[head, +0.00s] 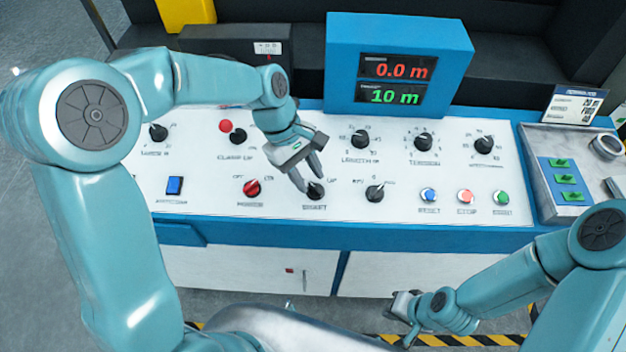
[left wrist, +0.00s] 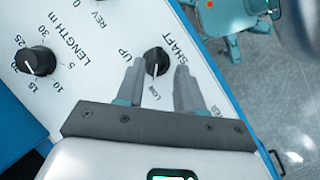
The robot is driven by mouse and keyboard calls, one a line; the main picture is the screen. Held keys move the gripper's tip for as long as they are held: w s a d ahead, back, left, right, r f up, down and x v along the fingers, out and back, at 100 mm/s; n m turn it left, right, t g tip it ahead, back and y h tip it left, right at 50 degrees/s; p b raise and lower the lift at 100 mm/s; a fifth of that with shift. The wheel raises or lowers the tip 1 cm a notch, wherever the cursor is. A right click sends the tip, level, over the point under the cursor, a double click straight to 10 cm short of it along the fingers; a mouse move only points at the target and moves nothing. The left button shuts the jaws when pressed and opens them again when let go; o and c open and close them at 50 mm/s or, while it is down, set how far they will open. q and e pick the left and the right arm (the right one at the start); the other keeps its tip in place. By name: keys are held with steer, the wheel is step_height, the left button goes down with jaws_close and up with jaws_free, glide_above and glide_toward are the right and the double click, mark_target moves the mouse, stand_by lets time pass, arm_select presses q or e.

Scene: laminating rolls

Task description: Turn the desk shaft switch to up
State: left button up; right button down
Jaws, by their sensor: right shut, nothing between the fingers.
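The shaft switch is a black rotary knob (head: 315,191) in the front row of the white desk panel. It also shows in the left wrist view (left wrist: 157,61), with the words UP, SHAFT and LOW around it. Its white mark there lies on the side toward the gripper's palm, near LOW. My left gripper (head: 309,184) is open over the knob. In the left wrist view its fingertips (left wrist: 160,72) stand on either side of the knob, with gaps visible. Contact cannot be told. My right gripper (head: 401,325) is shut and empty, low in front of the desk.
Beside the switch are the red power knob (head: 252,187) and another black knob (head: 375,193). The length knob (head: 360,139) is behind. Reset, stop and start buttons (head: 465,196) are to the right. A blue display box (head: 345,60) stands at the back.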

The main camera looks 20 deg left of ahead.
mark_target(316, 186)
arm_select(q)
steer(key=x, duration=0.3)
steer(key=shift+w+d+f, duration=0.15)
steer(key=shift+w+f, duration=0.05)
steer(key=shift+w, duration=0.15)
steer(key=shift+s+r, duration=0.1)
steer(key=shift+s, duration=0.2)
steer(key=shift+w, duration=0.15)
jaws_close()
